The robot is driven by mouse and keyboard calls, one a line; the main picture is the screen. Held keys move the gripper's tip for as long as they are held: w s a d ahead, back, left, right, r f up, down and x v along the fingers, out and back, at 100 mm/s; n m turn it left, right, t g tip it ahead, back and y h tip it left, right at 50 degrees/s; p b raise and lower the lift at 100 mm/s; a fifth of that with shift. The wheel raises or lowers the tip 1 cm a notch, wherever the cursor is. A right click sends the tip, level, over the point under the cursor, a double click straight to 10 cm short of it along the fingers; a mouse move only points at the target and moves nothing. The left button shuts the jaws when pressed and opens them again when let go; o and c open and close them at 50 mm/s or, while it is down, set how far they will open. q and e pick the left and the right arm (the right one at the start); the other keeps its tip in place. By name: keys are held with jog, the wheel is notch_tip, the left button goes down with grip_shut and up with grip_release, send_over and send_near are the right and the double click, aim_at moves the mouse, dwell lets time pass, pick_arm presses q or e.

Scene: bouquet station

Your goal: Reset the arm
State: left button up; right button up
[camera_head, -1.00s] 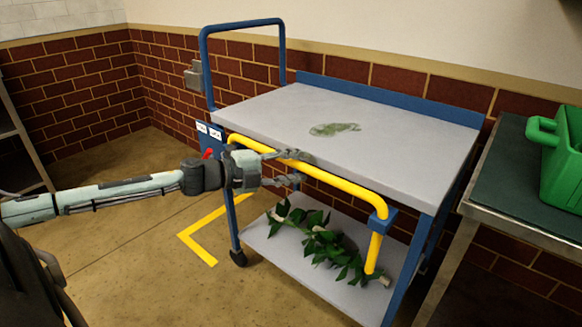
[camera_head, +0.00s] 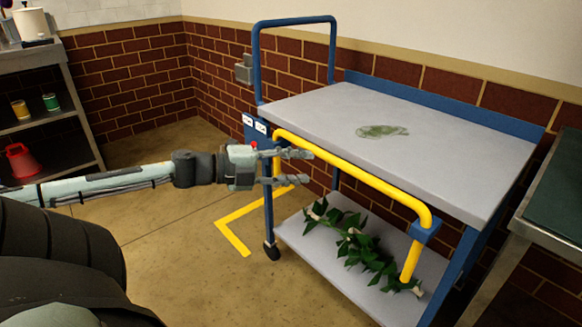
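My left arm reaches in from the left, and my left gripper (camera_head: 300,168) is in front of the cart's near left corner, beside the yellow handle bar (camera_head: 350,178). Its fingers are apart with nothing seen between them. Whether a finger touches the bar cannot be told. My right gripper is not in view.
The blue-framed cart has a grey top (camera_head: 440,150) with a green stain (camera_head: 382,131). Leafy green stems (camera_head: 362,245) lie on its lower shelf (camera_head: 330,262). A shelf unit (camera_head: 40,122) stands at left, a dark-topped table (camera_head: 560,190) at right. Floor left of the cart is open.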

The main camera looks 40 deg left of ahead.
pick_arm(q)
jog(key=shift+v, duration=0.85)
jog(key=s+a+f+n+t+y+p, duration=0.1)
jog(key=s+a+f+n+y+p, duration=0.1)
jog(key=a+f+n+y, duration=0.6)
jog(key=s+d+f+n+g+y+p, duration=0.1)
jog(key=s+f+n+g+y, duration=0.15)
jog(key=f+n, duration=0.2)
jog(key=s+f+n+g+y, duration=0.1)
jog(key=s+f+n+g, duration=0.1)
jog(key=s+f+n, duration=0.3)
jog(key=s+d+f+n+g+h, duration=0.1)
jog(key=s+d+f+g, duration=0.1)
jog(key=d+f, duration=0.2)
jog(key=s+d+f+n+g+h+p, duration=0.1)
jog(key=s+d+f+g, duration=0.2)
jog(key=d, duration=0.8)
jog(key=s+d+f+n+g+h+p, duration=0.1)
jog(key=s+d+f+g, duration=0.1)
jog(key=d+f, duration=0.4)
jog(key=shift+s+d, duration=0.3)
jog(key=shift+d, duration=0.65)
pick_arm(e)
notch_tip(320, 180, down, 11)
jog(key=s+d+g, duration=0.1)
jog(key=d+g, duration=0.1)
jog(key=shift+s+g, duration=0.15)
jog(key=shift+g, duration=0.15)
